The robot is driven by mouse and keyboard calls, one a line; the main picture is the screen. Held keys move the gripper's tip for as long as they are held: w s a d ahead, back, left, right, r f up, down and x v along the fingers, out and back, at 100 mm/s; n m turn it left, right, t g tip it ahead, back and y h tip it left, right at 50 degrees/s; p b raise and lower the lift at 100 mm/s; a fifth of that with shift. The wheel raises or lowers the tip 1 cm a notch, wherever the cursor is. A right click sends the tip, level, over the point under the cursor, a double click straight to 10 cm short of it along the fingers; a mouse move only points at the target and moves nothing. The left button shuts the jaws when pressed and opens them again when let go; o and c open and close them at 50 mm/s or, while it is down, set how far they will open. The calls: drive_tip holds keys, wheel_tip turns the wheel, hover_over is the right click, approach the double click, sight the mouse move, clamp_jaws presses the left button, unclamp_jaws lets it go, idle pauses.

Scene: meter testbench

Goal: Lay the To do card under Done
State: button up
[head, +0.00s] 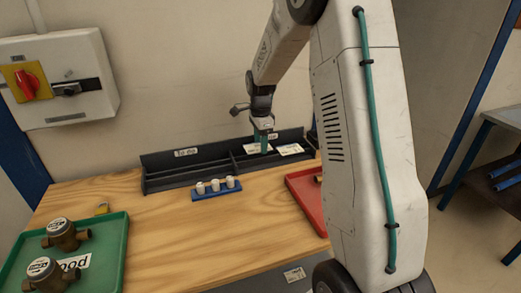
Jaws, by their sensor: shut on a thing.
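A dark card rack (160,183) stands at the back of the table. Its left part bears a "To do" label (186,152) and shows no card. In its right part, a white card (251,149) is at my gripper (264,146), and a second white card (290,149) lies just to the right. My gripper points down with its teal fingers shut on the left card, low over the rack. Whether that card touches the rack floor I cannot tell. A small label behind my gripper is partly hidden and cannot be read.
A blue holder (218,194) with white cylinders stands before the rack. A green tray (112,258) with brass meters is at front left, a red tray (303,200) at right, partly behind my arm. A padlock-like yellow item (102,208) lies near the green tray. The middle wood is clear.

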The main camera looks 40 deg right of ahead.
drive_tip(key=shift+f, duration=1.6)
drive_tip(key=shift+f, duration=0.15)
drive_tip(key=o, duration=0.7)
drive_tip(key=shift+c, duration=0.2)
